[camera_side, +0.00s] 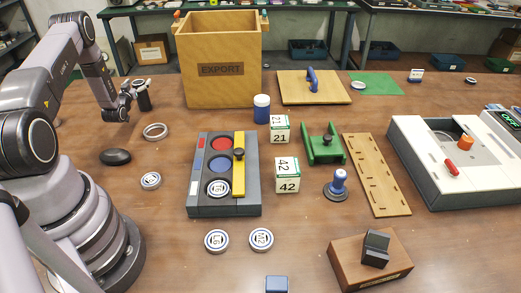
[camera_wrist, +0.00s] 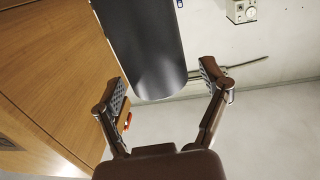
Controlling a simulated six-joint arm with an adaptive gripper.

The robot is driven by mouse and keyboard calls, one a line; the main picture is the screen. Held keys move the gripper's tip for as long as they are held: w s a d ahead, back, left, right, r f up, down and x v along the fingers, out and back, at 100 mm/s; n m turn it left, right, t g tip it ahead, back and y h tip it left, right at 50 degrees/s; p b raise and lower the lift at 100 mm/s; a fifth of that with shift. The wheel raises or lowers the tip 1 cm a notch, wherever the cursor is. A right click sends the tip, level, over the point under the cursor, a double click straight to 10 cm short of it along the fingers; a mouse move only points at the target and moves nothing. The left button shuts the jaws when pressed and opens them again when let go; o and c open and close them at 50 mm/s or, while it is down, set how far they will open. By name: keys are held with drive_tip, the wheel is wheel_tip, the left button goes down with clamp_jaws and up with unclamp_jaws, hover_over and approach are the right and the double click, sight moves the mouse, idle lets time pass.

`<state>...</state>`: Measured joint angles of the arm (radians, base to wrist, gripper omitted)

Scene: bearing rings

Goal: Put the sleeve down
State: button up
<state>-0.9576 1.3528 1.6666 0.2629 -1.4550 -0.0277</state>
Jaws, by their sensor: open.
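My gripper (camera_side: 143,95) is raised above the far left of the table in the side view, small and partly hidden by its own wrist. The wrist view shows its two fingers (camera_wrist: 164,84) spread wide, with no part gripped. No part is clearly marked as the sleeve. A plain open metal ring (camera_side: 155,131) lies flat on the table below my gripper, apart from it. A labelled ring (camera_side: 150,181) lies nearer. Two more, one marked L5 (camera_side: 217,241) and one marked M2 (camera_side: 261,239), lie in front of the grey tray (camera_side: 250,210).
The tray has red and blue recesses, a ring (camera_side: 218,188) in its front recess, and a yellow bar (camera_side: 239,175). A black oval object (camera_side: 115,157) lies left. The EXPORT box (camera_side: 219,85) stands behind. A dark round-ended shape (camera_wrist: 145,45) fills the upper wrist view, unidentified.

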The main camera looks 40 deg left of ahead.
drive_tip(key=v, duration=1.1)
drive_tip(key=w+d+r+m+h, duration=0.2)
drive_tip(key=w+d+r, duration=0.1)
drive_tip(key=w+r, duration=0.3)
drive_tip(key=w+d+r+m+h, duration=0.25)
drive_tip(key=w+r, duration=0.25)
drive_tip(key=r, duration=0.3)
drive_tip(key=d+r+g+h, duration=0.2)
drive_tip(key=d+r+g, duration=0.1)
drive_tip(key=d+r, duration=0.8)
drive_tip(key=s+d+r+m+g+h, duration=0.1)
drive_tip(key=s+d+r, duration=0.25)
drive_tip(key=d, duration=0.35)
drive_tip(key=s+d+r+m+g+h, duration=0.1)
drive_tip(key=s+d+r+h, duration=0.15)
drive_tip(key=s+d, duration=0.3)
drive_tip(key=s+d+g, duration=0.1)
drive_tip(key=s+d, duration=0.4)
drive_tip(key=s, duration=0.3)
drive_tip(key=s+d+m+g+h, duration=0.1)
drive_tip(key=s+d+g, duration=0.1)
drive_tip(key=s+d, duration=0.3)
drive_tip(key=s+r, duration=0.1)
drive_tip(key=s, duration=0.3)
drive_tip(key=shift+s+d+h, duration=0.3)
drive_tip(key=shift+d, duration=0.1)
